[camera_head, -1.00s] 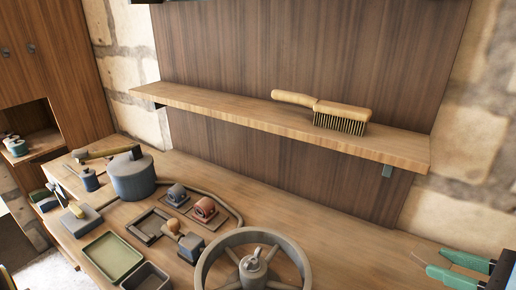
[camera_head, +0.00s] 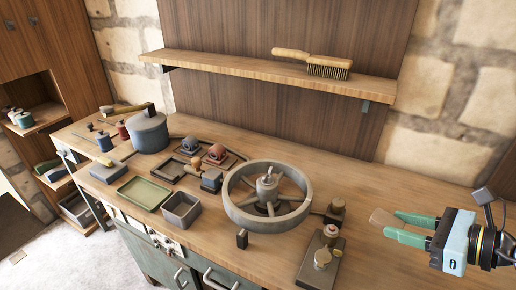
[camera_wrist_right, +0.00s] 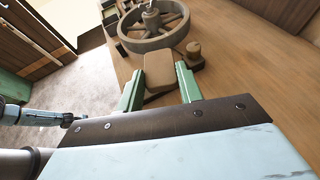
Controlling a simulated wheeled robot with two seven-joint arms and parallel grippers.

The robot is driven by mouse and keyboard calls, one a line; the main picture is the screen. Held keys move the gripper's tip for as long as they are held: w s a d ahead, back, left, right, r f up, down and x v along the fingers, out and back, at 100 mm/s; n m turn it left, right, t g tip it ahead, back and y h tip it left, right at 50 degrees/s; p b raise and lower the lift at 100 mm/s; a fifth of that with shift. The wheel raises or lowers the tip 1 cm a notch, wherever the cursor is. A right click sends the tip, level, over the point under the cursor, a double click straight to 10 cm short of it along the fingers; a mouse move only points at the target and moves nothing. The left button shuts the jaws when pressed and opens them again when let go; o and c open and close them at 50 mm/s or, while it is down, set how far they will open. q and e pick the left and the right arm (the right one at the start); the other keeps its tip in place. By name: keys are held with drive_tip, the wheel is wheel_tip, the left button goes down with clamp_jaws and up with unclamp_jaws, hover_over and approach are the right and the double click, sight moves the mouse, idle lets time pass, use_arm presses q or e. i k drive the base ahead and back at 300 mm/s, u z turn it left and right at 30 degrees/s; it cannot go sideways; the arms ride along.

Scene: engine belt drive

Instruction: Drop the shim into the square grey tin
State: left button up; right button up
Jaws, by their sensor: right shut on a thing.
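The shim (camera_head: 383,218) is a flat tan-brown block. My right gripper (camera_head: 398,228) is shut on it, with its green fingers on either side, at the right of the head view. The shim (camera_wrist_right: 160,72) also shows between the fingers of my right gripper (camera_wrist_right: 160,88) in the right wrist view. The square grey tin (camera_head: 186,219) is an open box near the bench's front edge, left of the spoked wheel. It looks empty. The held shim is well to the right of the tin.
A grey spoked wheel (camera_head: 237,217) stands between the tin and my right gripper, with a brass-knobbed block (camera_head: 312,268) at the front. A green tray (camera_head: 132,199) lies left of the tin. A shelf (camera_head: 240,69) with a brush (camera_head: 328,67) is above. The right bench is clear.

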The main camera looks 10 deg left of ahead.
sight(182, 214)
drive_tip(key=z, duration=0.15)
drive_tip(key=k, duration=0.25)
drive_tip(key=u, duration=0.95)
drive_tip(key=i, duration=0.55)
drive_tip(key=u, duration=0.15)
